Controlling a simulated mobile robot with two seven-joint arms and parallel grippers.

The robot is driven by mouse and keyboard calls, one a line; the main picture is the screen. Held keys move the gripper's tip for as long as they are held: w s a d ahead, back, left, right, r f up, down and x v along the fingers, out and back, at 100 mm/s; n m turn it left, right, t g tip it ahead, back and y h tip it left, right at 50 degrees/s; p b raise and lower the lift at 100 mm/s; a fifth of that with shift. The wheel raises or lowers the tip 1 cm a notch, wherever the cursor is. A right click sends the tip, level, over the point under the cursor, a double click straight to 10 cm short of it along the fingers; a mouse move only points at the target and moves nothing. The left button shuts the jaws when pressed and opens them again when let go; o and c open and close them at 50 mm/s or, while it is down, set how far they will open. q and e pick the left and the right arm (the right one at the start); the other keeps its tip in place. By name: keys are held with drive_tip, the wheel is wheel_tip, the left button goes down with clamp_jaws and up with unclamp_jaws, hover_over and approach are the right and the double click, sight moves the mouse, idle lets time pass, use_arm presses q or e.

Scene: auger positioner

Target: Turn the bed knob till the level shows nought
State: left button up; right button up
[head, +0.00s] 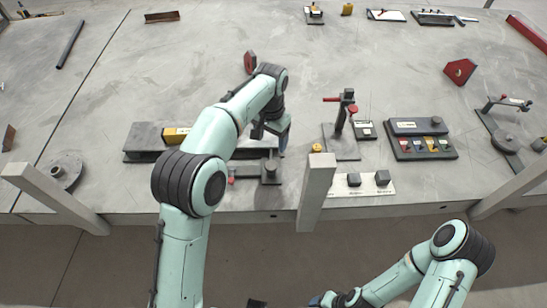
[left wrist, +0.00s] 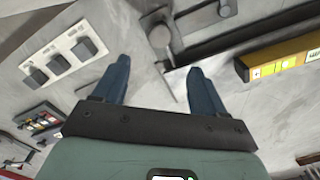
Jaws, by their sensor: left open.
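A yellow spirit level (head: 176,136) lies on a long dark grey bed (head: 140,142), partly hidden by my left arm. The level shows at the right of the left wrist view (left wrist: 282,58); its bubble is too small to read. A dark, round knob-like cap (head: 270,167) stands at the bed's right front, and seems to be the cap in the left wrist view (left wrist: 160,37). I cannot be sure it is the bed knob. My left gripper (head: 283,142) is open and empty above the table, its fingers (left wrist: 158,68) apart from the cap. My right gripper (head: 322,300) is low, off the table's front edge; its jaws are unclear.
A white strip with dark blocks (head: 368,190) lies right of a grey upright post (head: 316,190). Behind are a stand with a red handle (head: 345,120) and a dark box with coloured switches (head: 420,140). The table's back middle is mostly clear.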

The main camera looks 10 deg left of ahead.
sight(271, 165)
use_arm(q)
wheel_tip(271, 165, down, 11)
drive_tip(key=shift+s+f+b, duration=0.1)
drive_tip(key=shift+s+b, duration=0.05)
drive_tip(key=shift+b, duration=0.6)
drive_tip(key=shift+f, duration=0.4)
use_arm(e)
drive_tip(key=shift+s+f, duration=0.35)
drive_tip(key=shift+f, duration=0.2)
drive_tip(key=shift+s+f, duration=0.3)
drive_tip(key=shift+f, duration=0.2)
use_arm(q)
drive_tip(key=c, duration=1.1)
drive_tip(key=shift+o, duration=0.2)
drive_tip(key=shift+n, duration=0.3)
use_arm(e)
drive_tip(key=shift+w+r, duration=0.1)
drive_tip(key=shift+r, duration=0.05)
